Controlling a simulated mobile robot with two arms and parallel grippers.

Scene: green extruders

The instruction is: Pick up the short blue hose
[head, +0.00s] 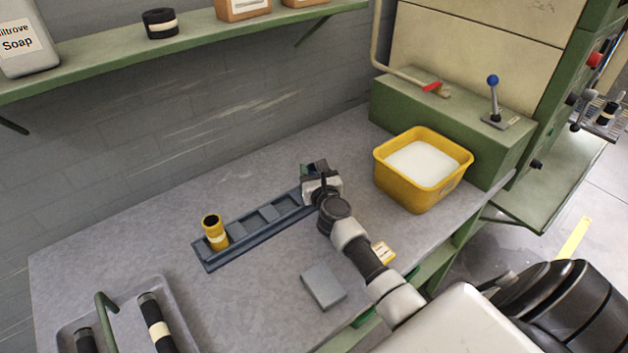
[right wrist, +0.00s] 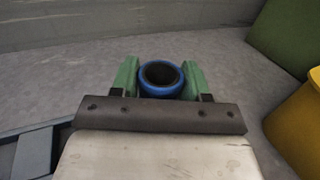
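The short blue hose (right wrist: 161,78) shows in the right wrist view as a blue ring with a dark hollow, upright between the green fingers of my right gripper (right wrist: 161,84). Both fingers meet its sides, one on the left and one on the right. In the head view my right gripper (head: 317,175) is at the far right end of the blue-grey rack (head: 240,240) and hides the hose. Whether the hose's lower end rests in the rack is hidden. My left gripper is not in view.
A yellow hose (head: 214,232) stands at the rack's left end. A yellow tub (head: 378,172) of white material is right of my gripper. A grey block (head: 323,286) lies in front. A tray (head: 180,300) with dark hoses is at lower left. A shelf (head: 205,38) hangs above.

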